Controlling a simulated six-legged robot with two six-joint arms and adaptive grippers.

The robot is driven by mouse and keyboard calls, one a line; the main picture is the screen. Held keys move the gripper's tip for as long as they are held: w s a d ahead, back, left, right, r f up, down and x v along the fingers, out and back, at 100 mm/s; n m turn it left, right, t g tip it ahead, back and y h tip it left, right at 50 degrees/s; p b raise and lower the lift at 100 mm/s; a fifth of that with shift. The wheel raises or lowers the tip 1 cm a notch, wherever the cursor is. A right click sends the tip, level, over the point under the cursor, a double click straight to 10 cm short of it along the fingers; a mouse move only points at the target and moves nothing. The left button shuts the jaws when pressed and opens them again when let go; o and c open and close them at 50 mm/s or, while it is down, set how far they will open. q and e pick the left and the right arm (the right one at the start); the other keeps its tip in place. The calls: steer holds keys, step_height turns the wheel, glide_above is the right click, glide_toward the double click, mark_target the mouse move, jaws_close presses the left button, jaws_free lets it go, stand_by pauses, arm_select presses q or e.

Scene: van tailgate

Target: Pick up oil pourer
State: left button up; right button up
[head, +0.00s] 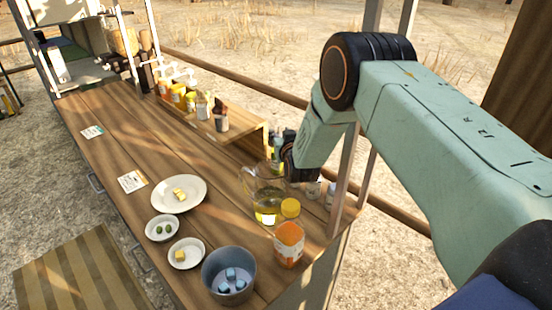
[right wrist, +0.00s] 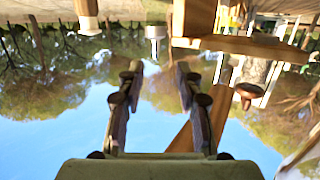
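A clear glass pourer with yellow oil (head: 267,205) stands on the wooden counter near its right end. My right gripper (head: 287,160) is low over the counter just behind it, largely hidden by my arm and the glass. In the right wrist view, which appears upside down, my right gripper (right wrist: 160,85) has its fingers apart with nothing between them. A small silvery-white item (right wrist: 155,38) shows beyond the fingertips; I cannot tell what it is. Dark and greenish bottles (head: 277,150) stand behind the pourer, partly hidden. My left gripper is not in view.
A blue-grey pot (head: 229,278), small bowls and a white plate (head: 178,194) are to the left. A post (head: 343,180) rises at right. The counter's left part is mostly clear.

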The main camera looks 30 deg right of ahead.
mark_target(279, 129)
steer(key=x, duration=0.4)
steer(key=shift+d+f, duration=0.1)
steer(key=shift+f, duration=0.05)
steer(key=shift+w+d+f, duration=0.15)
steer(key=shift+w+d, duration=0.2)
steer(key=shift+w, duration=0.15)
steer(key=shift+w+d+f, duration=0.15)
steer(key=shift+w+d, duration=0.15)
steer(key=shift+w, duration=0.15)
steer(key=shift+w+a, duration=0.2)
steer(key=shift+a, duration=0.15)
steer(key=shift+s+d, duration=0.2)
steer(key=shift+d, duration=0.1)
steer(key=c, duration=0.6)
steer(key=shift+c, duration=0.6)
steer(key=shift+w+a, duration=0.1)
steer(key=shift+a, duration=0.1)
jaws_close()
steer(key=shift+d, duration=0.15)
